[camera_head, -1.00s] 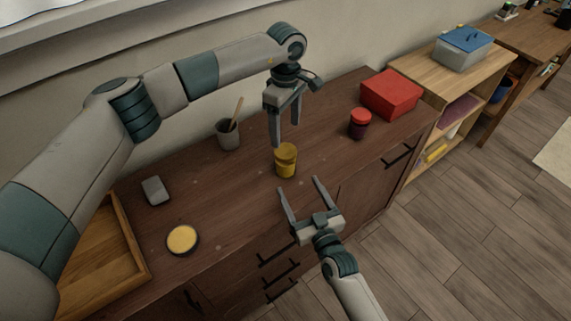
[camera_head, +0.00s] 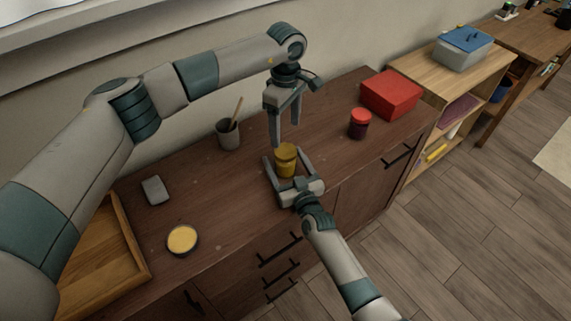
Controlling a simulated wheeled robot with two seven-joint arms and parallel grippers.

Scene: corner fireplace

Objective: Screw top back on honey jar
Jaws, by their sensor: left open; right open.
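The yellow honey jar (camera_head: 286,163) stands upright on the dark wooden cabinet top. Its upper part is also yellow, and I cannot tell whether a top sits on it. My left gripper (camera_head: 286,135) points down just above the jar, fingers apart, with nothing seen between them. My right gripper (camera_head: 284,158) comes in low from the front, its open fingers on either side of the jar; I cannot tell whether they touch it. A round, dark-rimmed piece with a yellow face (camera_head: 182,239) lies at the front left; whether it is a lid or a dish is unclear.
A grey cup with a wooden stick (camera_head: 228,136) stands behind the jar. A dark red jar with a red lid (camera_head: 359,124) and a red box (camera_head: 391,94) are to the right. A grey block (camera_head: 155,190) and a wooden tray (camera_head: 134,247) are at the left.

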